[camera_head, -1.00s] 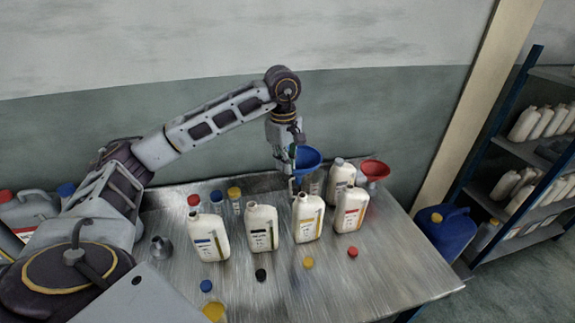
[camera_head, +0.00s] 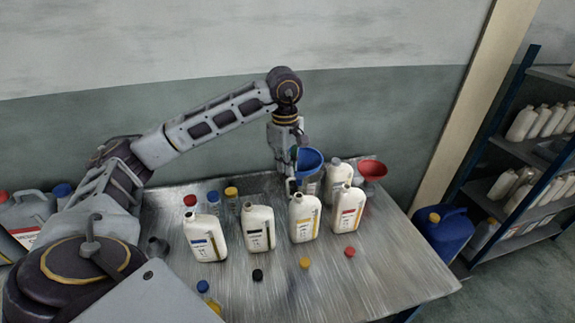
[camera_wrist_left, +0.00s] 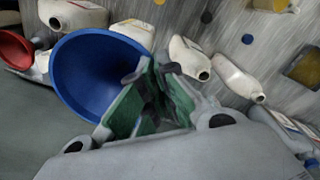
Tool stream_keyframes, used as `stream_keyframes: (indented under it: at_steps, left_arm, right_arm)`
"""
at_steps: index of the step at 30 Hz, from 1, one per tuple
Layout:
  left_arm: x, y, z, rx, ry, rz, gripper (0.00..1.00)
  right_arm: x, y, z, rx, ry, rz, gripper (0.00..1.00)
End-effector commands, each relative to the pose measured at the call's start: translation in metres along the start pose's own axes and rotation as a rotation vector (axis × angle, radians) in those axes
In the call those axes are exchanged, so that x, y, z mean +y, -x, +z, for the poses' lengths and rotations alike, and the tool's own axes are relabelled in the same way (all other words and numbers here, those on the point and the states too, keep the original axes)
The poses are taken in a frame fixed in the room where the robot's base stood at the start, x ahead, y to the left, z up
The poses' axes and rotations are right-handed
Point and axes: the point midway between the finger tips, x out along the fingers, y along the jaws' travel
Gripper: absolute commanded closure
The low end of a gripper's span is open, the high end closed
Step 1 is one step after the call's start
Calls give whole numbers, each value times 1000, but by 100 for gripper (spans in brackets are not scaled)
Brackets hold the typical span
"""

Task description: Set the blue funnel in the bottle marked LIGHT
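The blue funnel (camera_head: 308,159) is at the back of the table, above a container, and fills the left of the wrist view (camera_wrist_left: 88,80). My left gripper (camera_head: 291,170) is at its left side. In the wrist view the green-padded fingers (camera_wrist_left: 150,72) come together at the funnel's rim and look shut on it; the exact contact is partly hidden. Several open white bottles stand in a row: blue-striped (camera_head: 205,238), dark-striped (camera_head: 258,229), yellow-striped (camera_head: 304,218) and red-striped (camera_head: 347,210). Their lettering is too small to read, so I cannot tell which says LIGHT. My right gripper is not in view.
A grey-capped bottle (camera_head: 338,177) and a red funnel (camera_head: 373,169) stand right of the blue funnel. Yellow (camera_head: 305,263), red (camera_head: 350,252) and black (camera_head: 257,274) caps lie in front of the bottles. The table's right front (camera_head: 400,275) is clear.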

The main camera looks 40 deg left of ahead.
Motion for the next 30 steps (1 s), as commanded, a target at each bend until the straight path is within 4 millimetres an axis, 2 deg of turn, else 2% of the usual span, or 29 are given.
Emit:
stream_keyframes:
  at_steps: [11, 30]
  left_arm:
    - [0, -4, 0, 0, 0, 0, 100]
    - [-2, -39, 0, 0, -1, 0, 100]
  right_arm:
    - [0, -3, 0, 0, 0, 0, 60]
    - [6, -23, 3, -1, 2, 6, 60]
